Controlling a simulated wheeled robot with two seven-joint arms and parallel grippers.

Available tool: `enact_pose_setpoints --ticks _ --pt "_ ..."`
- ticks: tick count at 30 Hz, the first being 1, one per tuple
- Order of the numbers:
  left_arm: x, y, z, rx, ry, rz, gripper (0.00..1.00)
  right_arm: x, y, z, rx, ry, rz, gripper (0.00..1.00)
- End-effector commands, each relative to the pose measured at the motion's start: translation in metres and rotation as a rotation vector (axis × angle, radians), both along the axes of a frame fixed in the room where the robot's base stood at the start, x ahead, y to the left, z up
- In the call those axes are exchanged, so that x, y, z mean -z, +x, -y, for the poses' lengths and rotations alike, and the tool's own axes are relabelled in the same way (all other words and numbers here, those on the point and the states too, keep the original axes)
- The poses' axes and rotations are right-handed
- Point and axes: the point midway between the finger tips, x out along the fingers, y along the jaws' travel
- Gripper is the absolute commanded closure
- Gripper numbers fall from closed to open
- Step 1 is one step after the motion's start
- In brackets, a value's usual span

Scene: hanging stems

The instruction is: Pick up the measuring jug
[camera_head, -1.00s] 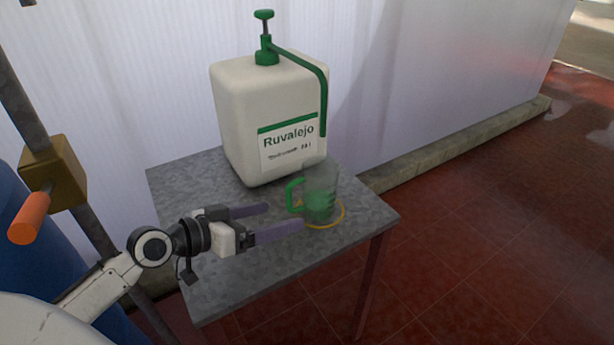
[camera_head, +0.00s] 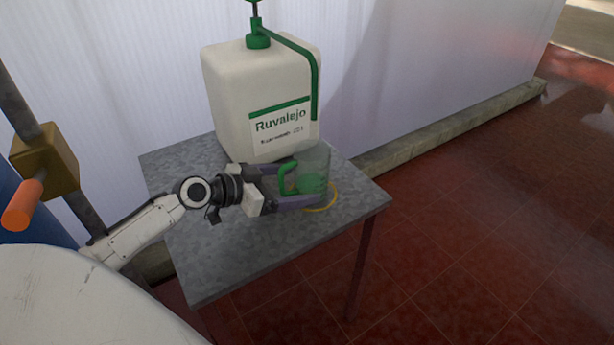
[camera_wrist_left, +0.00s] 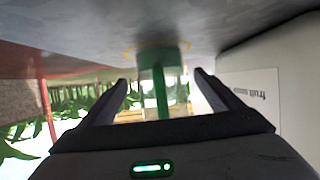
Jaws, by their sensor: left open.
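The measuring jug (camera_head: 315,168) is clear with a green handle and a green tint low down. It stands upright on the grey table, on or in a yellow ring (camera_head: 322,203). Its handle faces my left gripper (camera_head: 284,185), which is open, with its fingers reaching toward the jug on either side of the handle. In the left wrist view the jug (camera_wrist_left: 177,85) appears upside down between the two open fingers, its green handle in the middle. I cannot tell whether the fingers touch it. My right gripper is not in view.
A large white canister (camera_head: 262,95) labelled Ruvalejo, with a green pump and hose, stands on the table (camera_head: 215,260) close behind the jug. A pale ribbed wall (camera_head: 430,75) runs behind. A pole with a brass block (camera_head: 45,160) and orange handle stands left. The table front is clear.

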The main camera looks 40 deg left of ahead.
Motion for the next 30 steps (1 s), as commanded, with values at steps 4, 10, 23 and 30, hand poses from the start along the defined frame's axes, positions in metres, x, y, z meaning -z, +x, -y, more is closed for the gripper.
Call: enact_pose_setpoints --ticks 4,10,23,30 --pt "0.006 0.02 0.006 -0.001 -0.004 0.002 0.14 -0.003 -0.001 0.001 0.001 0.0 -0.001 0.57" --pt "0.016 0.038 0.014 0.0 -0.002 0.0 0.14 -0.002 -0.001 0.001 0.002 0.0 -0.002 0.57" --pt "0.018 0.039 0.014 0.001 -0.001 0.0 0.41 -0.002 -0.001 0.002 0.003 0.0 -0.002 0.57" --pt "0.017 0.039 0.014 0.001 -0.002 0.0 0.6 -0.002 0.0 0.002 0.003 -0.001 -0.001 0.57"
